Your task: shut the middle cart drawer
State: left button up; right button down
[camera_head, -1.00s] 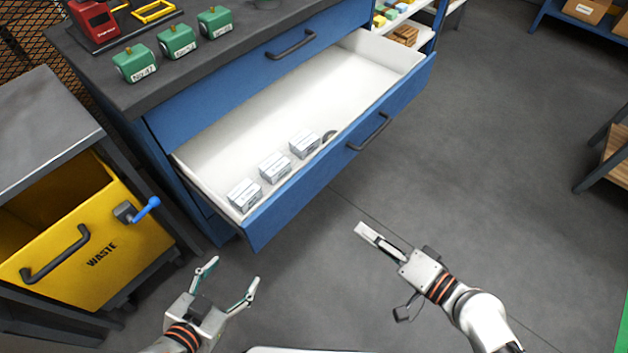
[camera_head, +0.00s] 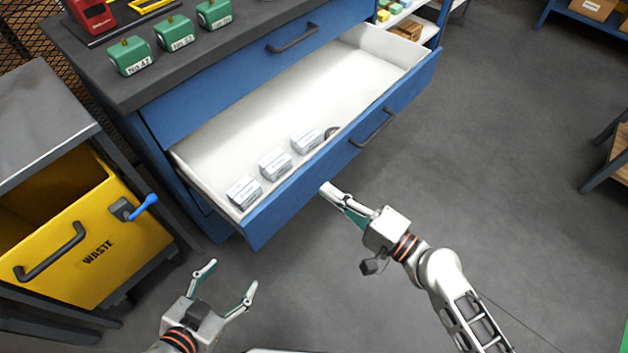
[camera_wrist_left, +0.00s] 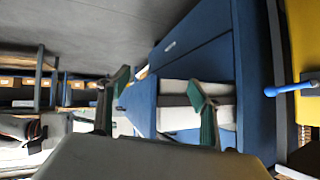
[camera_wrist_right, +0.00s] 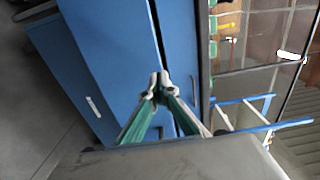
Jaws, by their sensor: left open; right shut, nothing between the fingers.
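The middle drawer (camera_head: 352,152) of the blue cart is pulled out, its white inside showing in the head view. In the right wrist view the closed fingertips (camera_wrist_right: 160,86) appear against blue panels. My left gripper (camera_head: 231,275) is open and empty, below the drawer's left end.
A yellow waste bin (camera_head: 75,235) with a blue lever stands at the left. The cart's dark top (camera_head: 112,88) carries green blocks (camera_head: 174,33) and a red device (camera_head: 92,14).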

aim_at(304, 174)
jog(key=x, duration=0.4)
jog(key=shift+w+a+p, duration=0.3)
jog(key=shift+a, duration=0.1)
pick_arm(q)
jog(key=shift+s+a+f, duration=0.15)
jog(key=shift+s, duration=0.15)
jog(key=shift+w, duration=0.1)
